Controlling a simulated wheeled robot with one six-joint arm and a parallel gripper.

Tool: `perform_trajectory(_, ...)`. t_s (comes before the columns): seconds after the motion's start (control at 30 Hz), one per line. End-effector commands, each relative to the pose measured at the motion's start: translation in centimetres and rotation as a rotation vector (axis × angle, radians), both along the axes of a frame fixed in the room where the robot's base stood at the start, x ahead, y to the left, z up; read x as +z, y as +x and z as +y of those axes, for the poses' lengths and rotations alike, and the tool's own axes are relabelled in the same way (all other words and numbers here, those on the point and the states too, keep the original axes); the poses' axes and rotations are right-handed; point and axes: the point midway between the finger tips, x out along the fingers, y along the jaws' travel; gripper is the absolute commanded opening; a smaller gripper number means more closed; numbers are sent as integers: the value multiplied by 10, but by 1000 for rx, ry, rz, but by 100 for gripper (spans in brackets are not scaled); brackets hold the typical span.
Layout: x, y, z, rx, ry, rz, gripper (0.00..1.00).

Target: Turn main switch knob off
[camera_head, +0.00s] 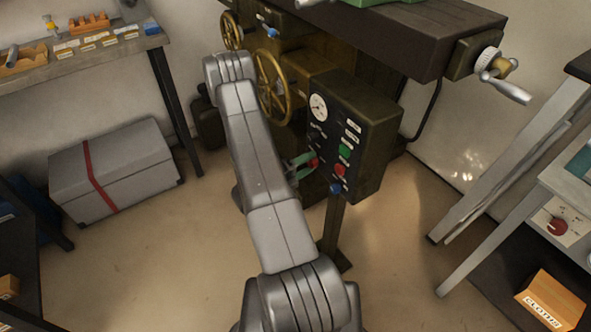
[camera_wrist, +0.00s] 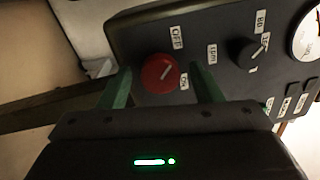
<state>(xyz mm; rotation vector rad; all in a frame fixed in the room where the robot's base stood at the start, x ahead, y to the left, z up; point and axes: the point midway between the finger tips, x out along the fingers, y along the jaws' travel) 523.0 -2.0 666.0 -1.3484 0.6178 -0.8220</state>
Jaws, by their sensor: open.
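The red knob (camera_wrist: 158,72) is on the dark control box (camera_wrist: 215,20), with an OFF label (camera_wrist: 177,38) and an ON label (camera_wrist: 184,83) beside it. A pale line on its face slants toward the upper right of the wrist view, between the two labels. My gripper (camera_wrist: 160,80) is open, with one green finger on either side of the knob; I cannot tell whether either finger touches it. In the head view the red knob (camera_head: 312,163) sits at the box's lower left edge, by my green fingertips (camera_head: 301,161), and my arm partly covers the area.
A black knob (camera_wrist: 250,52) and a white dial (camera_wrist: 308,36) are near the red knob. The box also bears a green button (camera_head: 345,151) and a red button (camera_head: 340,170). A brass handwheel (camera_head: 270,87) is close to my arm. Open floor (camera_head: 395,235) lies right.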

Motion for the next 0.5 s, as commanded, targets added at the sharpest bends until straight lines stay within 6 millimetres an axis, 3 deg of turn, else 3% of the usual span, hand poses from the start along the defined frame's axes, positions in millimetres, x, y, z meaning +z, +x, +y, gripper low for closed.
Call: perform_trajectory(0.5,-5,-39,57,7,-2,1,59)
